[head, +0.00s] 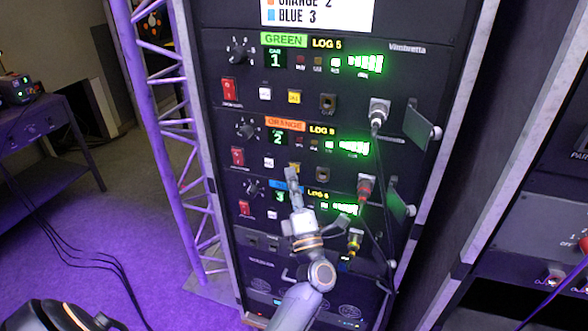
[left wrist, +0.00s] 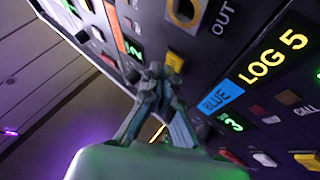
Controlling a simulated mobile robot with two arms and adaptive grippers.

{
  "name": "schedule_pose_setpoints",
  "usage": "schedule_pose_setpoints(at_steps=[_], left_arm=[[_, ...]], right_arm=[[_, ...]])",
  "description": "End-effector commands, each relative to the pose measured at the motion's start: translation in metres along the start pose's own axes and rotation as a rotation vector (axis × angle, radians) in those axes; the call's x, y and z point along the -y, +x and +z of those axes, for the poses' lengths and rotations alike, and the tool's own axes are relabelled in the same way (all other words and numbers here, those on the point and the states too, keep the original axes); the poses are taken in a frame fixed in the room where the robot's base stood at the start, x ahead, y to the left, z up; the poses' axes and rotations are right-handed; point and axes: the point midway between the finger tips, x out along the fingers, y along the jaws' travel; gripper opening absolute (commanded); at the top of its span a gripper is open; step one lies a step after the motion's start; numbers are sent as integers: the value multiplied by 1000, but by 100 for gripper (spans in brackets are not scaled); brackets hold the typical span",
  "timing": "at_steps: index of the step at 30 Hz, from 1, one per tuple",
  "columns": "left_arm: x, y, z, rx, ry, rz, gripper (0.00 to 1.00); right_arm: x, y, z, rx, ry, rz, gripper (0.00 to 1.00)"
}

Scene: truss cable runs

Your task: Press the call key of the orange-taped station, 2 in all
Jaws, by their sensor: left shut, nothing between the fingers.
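The orange-taped station is the middle unit of the rack, with its orange tape (head: 285,125), a display reading 2 and a green meter. Its small yellow key (head: 295,166) sits beside a white key (head: 268,163); the lettering at these keys is too small to read in the head view. My left gripper (head: 291,175) is shut and empty, its tips at the lower edge of the yellow key. In the left wrist view the tips (left wrist: 154,72) are beside the yellow key (left wrist: 175,61); I cannot tell whether they touch it. My right gripper is not in view.
The green-taped station (head: 284,40) is above and the blue-taped station (head: 287,185) below, partly hidden by my left arm. Cables hang from plugs at right, near a plug (head: 378,112). A truss (head: 165,90) stands left of the rack. A sign tops the rack.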

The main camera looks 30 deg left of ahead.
Motion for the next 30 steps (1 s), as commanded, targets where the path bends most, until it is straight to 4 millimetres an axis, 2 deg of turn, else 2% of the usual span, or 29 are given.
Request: schedule_pose_setpoints(at_steps=[30], left_arm=[[4,5,4,0,0,0,0]], right_arm=[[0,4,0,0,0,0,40]])
